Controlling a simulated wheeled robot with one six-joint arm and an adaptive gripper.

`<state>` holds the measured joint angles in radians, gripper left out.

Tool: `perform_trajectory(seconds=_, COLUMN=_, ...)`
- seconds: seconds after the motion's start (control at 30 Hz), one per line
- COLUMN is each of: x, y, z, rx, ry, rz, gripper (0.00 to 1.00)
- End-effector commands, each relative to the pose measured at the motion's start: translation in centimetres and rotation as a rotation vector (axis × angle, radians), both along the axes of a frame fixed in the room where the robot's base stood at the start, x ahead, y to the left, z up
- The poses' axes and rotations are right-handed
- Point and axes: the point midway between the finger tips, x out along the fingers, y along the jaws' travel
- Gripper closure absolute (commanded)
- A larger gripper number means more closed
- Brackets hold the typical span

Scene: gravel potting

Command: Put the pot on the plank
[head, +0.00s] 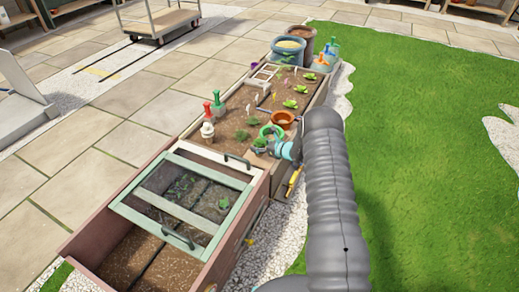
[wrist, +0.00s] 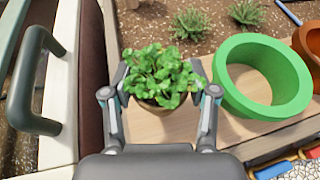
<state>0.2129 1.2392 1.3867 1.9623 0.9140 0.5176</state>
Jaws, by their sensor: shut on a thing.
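A small pot with a bushy green plant (wrist: 163,73) sits between the fingers of my gripper (wrist: 160,92), which is shut on it. The leaves hide most of the pot; only a brown bit of it shows below them. The light wooden plank (wrist: 140,128) lies beneath and around it. I cannot tell whether the pot touches the plank. In the head view my gripper (head: 274,149) is at the near end of the planting bed, with the plant (head: 259,143) at its left.
A thick green ring-shaped pot (wrist: 228,88) stands on the plank close to my right finger, with an orange pot (head: 283,118) beyond it. The cold frame's lid (head: 170,197) and handle (wrist: 40,85) are close on the left. Soil with seedlings lies behind.

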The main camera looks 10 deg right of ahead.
Motion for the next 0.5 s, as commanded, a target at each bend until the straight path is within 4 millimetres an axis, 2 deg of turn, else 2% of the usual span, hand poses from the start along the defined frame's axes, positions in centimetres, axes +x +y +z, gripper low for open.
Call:
perform_trajectory(seconds=0.03, x=0.0, y=0.0, z=-0.9, rx=0.001, ry=0.002, rz=0.000, gripper=0.79)
perform_trajectory(seconds=0.13, x=0.0, y=0.0, z=-1.7, rx=0.001, ry=0.000, rz=0.000, gripper=0.79)
perform_trajectory(seconds=0.5, x=0.0, y=0.0, z=-2.2, rx=0.000, ry=-0.001, rz=0.000, gripper=0.79)
